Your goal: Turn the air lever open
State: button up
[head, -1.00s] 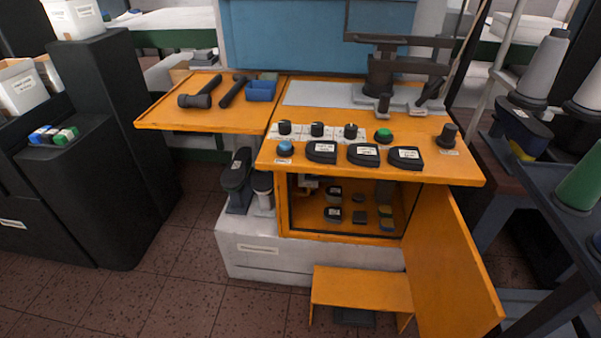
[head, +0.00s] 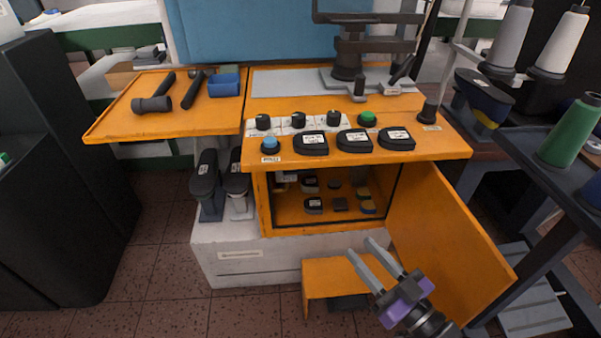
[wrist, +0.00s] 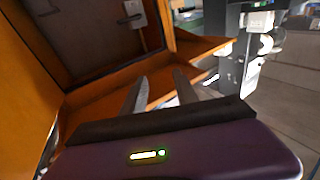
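No part in view can be told for certain as the air lever; the labels are too small to read. A black upright knob (head: 429,112) stands at the right end of the orange bench (head: 450,148), beside a small label. A small pale fitting (head: 281,185) shows at the upper left inside the open cabinet, partly in shadow. The wrist view shows a pale fitting (wrist: 133,10) on a dark panel. My gripper (head: 360,246) is open and empty, in front of the cabinet opening, above the orange step. Its two fingers also show apart in the wrist view (wrist: 160,78).
The cabinet door (head: 445,250) hangs open to the right of my gripper. The orange step (head: 325,272) stands on the floor below. Black labelled pads (head: 354,141), dials and a green button (head: 367,118) are on the bench top. A thread-cone stand is at the right.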

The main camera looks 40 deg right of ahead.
aim_at(305, 173)
jog(key=w+d+r+m+h+b, duration=0.1)
jog(key=w+d+r+m+h, duration=0.1)
jog(key=w+d+m+h, duration=0.65)
jog(key=w+d+r+m+h+b, duration=0.15)
jog(key=w+d+m+h, duration=0.4)
jog(key=w, duration=0.55)
jog(key=w+a+f+m+g+b, duration=0.1)
jog(key=w+a+f+m+g, duration=0.2)
jog(key=w+f+m+g, duration=0.3)
jog(key=w+a+f+m+g+b, duration=0.1)
jog(key=w+a+f+m+g, duration=0.25)
jog(key=w+f+m, duration=0.35)
jog(key=shift+m+y, duration=0.3)
jog(key=shift+m, duration=0.2)
jog(key=shift+w+d+r+b, duration=0.15)
jog(key=shift+w+d+b, duration=0.15)
jog(key=shift+d+b, duration=0.5)
jog(key=shift+w+d+r+b, duration=0.25)
jog(key=shift+d+b, duration=0.1)
jog(key=shift+d, duration=0.8)
jog(key=shift+w+d+r+b, duration=0.1)
jog(key=shift+w+d+b, duration=0.2)
jog(key=shift+d+b, duration=0.5)
jog(key=shift+d, duration=0.2)
grip_shut()
